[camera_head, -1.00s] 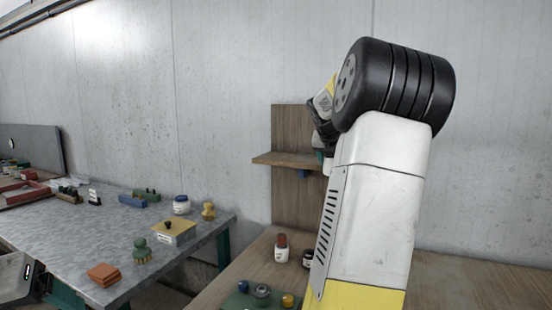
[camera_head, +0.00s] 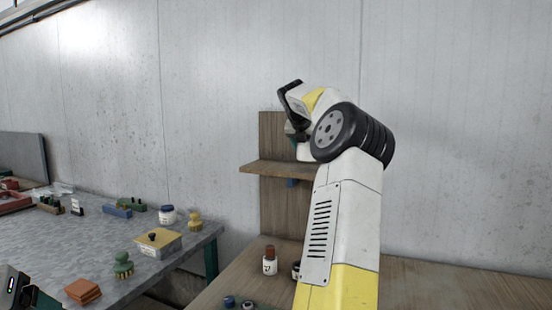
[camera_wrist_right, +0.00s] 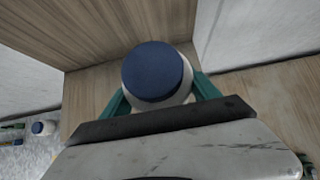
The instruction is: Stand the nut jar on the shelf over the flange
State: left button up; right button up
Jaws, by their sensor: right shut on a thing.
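A white jar with a dark blue lid (camera_wrist_right: 155,72) is upright between the teal fingers of my right gripper in the right wrist view, which is shut on it. A wooden surface, apparently the shelf, lies below it; I cannot tell whether they touch. In the head view my right gripper (camera_head: 294,140) is above the wooden shelf (camera_head: 262,167) at its right part, and my arm hides most of the jar. A small blue part (camera_head: 291,182) sits under the shelf. I cannot make out the flange for certain. Part of my left arm's end (camera_head: 18,290) shows at the lower left corner.
A brown-capped bottle (camera_head: 270,262) and a dark-lidded jar (camera_head: 296,270) stand on the wooden bench below the shelf. The shelf's left part is clear.

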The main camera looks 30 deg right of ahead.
jog(key=shift+w+a, duration=0.1)
jog(key=shift+w, duration=0.9)
jog(key=shift+f, duration=1.8)
jog(key=o, duration=1.7)
jog(key=shift+f, duration=0.15)
jog(key=shift+c, duration=0.2)
